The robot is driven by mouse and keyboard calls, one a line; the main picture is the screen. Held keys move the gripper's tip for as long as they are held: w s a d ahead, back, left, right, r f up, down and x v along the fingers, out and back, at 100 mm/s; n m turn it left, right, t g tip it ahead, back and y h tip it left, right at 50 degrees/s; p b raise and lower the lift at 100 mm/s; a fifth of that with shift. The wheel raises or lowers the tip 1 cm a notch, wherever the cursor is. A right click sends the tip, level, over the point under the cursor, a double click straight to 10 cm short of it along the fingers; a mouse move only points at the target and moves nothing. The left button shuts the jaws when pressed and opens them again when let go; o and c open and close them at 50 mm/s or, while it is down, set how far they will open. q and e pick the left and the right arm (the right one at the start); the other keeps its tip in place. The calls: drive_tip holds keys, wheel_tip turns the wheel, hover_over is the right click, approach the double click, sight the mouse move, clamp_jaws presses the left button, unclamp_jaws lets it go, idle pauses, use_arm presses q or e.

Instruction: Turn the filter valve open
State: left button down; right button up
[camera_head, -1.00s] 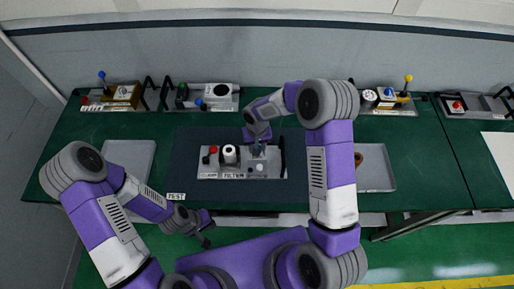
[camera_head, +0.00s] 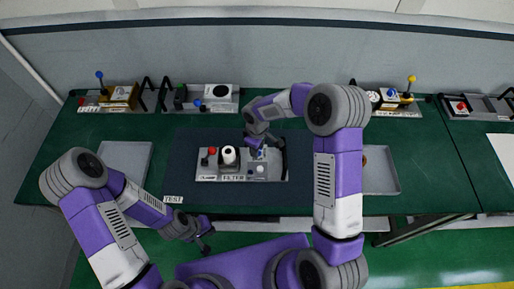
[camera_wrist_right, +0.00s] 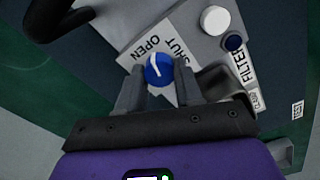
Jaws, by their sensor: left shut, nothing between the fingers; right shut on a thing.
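The filter module (camera_head: 207,178) is a grey panel labelled FILTER on the dark mat, with a red knob, a white cylinder and a black handle. Its valve is a blue knob (camera_wrist_right: 159,70) with a white pointer line, in the right wrist view between labels OPEN (camera_wrist_right: 140,48) and SHUT (camera_wrist_right: 169,46). The pointer points up and slightly left, between the two labels. My right gripper (camera_wrist_right: 158,90) is shut on the blue knob, one finger each side; it also shows above the panel in the head view (camera_head: 260,150). My left gripper (camera_head: 208,240) is shut and empty, in front of the table edge.
Grey trays stand left (camera_head: 125,160) and right (camera_head: 380,175) of the dark mat (camera_head: 185,150). Other modules with knobs and handles line the back of the green table.

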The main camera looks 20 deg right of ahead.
drive_tip(key=shift+r+n, duration=0.1)
drive_tip(key=shift+n, duration=1.2)
drive_tip(key=o, duration=1)
drive_tip(key=shift+o, duration=0.2)
wheel_tip(320, 180, up, 8)
drive_tip(key=shift+f, duration=0.25)
